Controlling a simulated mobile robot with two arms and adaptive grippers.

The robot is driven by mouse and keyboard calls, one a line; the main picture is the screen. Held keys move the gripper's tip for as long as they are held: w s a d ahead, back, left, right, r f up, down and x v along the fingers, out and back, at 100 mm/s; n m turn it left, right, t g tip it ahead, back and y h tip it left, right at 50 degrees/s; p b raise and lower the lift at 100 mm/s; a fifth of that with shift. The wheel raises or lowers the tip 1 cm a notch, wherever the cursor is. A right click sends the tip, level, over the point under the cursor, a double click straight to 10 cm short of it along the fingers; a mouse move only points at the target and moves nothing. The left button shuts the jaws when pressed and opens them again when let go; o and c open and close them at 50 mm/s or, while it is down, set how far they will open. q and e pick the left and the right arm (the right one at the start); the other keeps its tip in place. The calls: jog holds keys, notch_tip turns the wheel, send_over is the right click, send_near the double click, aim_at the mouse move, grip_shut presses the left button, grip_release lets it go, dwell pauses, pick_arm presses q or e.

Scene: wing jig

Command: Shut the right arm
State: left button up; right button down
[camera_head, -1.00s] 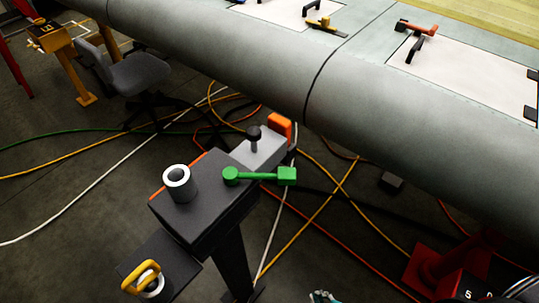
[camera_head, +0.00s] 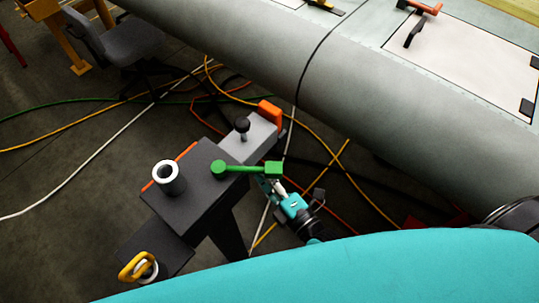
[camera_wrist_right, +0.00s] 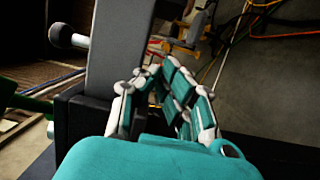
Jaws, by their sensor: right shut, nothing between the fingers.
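A green arm (camera_head: 245,169) with a round pivot and a square end block lies across the right part of a dark jig block (camera_head: 205,185), its end sticking out past the right edge. My right gripper (camera_head: 268,184) is beside and below that end block, partly hidden by it. I cannot tell whether they touch. In the right wrist view the gripper's teal fingers (camera_wrist_right: 160,72) are shut and empty, near a grey upright bar (camera_wrist_right: 118,45). Part of the green arm (camera_wrist_right: 25,103) shows at the left edge there. My left gripper is not in view.
A white ring (camera_head: 169,177), a black knob (camera_head: 242,125), an orange block (camera_head: 270,112) and a yellow handle (camera_head: 138,266) are on the jig stand. The big grey wing (camera_head: 390,110) runs behind. Cables (camera_head: 340,165) lie on the floor.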

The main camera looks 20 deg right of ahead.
jog(key=w, duration=0.1)
jog(key=w+d, duration=0.1)
jog(key=w, duration=0.1)
jog(key=w+d, duration=0.1)
jog(key=w, duration=0.1)
jog(key=shift+d, duration=0.1)
jog(key=w+d, duration=0.6)
jog(key=d, duration=0.2)
jog(key=shift+d, duration=0.3)
jog(key=shift+w+r, duration=0.1)
